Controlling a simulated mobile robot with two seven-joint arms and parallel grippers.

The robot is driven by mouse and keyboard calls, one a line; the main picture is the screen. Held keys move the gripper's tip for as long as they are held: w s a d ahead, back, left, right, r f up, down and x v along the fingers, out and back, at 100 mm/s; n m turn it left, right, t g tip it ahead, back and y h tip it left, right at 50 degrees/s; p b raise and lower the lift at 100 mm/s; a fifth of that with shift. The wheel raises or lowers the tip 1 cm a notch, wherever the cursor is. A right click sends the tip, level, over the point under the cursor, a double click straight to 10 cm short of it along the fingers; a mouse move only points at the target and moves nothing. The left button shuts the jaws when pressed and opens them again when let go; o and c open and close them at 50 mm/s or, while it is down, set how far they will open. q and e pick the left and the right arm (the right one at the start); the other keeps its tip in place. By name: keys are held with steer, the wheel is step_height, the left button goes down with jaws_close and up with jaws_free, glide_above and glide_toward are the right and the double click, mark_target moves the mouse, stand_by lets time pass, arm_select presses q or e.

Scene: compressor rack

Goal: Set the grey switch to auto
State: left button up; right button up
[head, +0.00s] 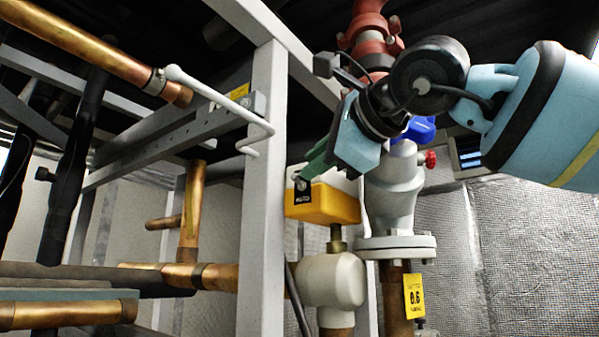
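A yellow box (335,203) sits on a valve right of the middle, beside a light grey upright post. A black label with small white lettering, seemingly AUTO, is on its near left face. A small grey switch (300,184) shows at the top of that label; which way it is set is too small to tell. My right gripper (309,173) comes in from the upper right, with its green fingers right at the switch and box top. Whether the fingers touch or grip the switch cannot be seen. The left gripper is out of view.
The grey post (263,200) stands close to the left of the box. A grey flanged valve (395,190) with a blue cap and red knob is just right. A white round valve body (331,279) is below. Copper pipes (190,215) run at left.

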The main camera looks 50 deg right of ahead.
mark_target(296, 176)
steer(key=shift+x, duration=2.4)
jaws_close()
